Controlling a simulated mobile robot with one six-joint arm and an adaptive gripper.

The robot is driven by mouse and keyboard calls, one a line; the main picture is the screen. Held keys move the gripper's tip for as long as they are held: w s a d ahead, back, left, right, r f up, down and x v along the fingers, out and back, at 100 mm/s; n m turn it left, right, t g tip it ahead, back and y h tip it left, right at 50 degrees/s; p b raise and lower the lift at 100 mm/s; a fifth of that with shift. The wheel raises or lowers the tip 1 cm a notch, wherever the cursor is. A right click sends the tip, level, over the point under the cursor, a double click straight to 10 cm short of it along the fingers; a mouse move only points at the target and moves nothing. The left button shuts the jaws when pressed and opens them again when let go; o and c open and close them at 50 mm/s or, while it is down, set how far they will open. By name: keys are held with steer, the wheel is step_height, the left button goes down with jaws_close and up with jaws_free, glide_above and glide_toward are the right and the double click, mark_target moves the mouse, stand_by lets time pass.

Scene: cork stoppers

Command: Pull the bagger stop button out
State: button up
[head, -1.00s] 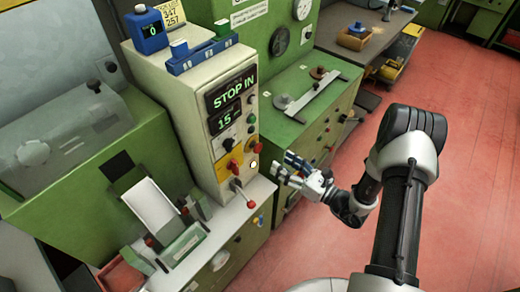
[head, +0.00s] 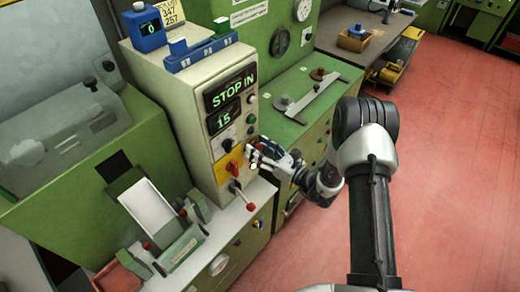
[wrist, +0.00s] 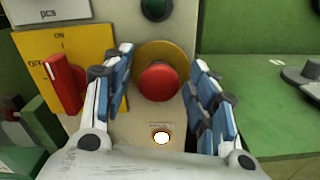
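The stop button is a red mushroom knob (wrist: 158,82) on a yellow round plate, on the cream control panel (head: 190,112). In the wrist view it sits between the two fingers of my open gripper (wrist: 160,95), one finger to each side with a gap. The panel's display (head: 233,90) reads "STOP IN", with "15" on a smaller display below.
A red rotary switch (wrist: 64,84) on a yellow plate is close left of my gripper.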

jaws_close()
stand_by(0.5)
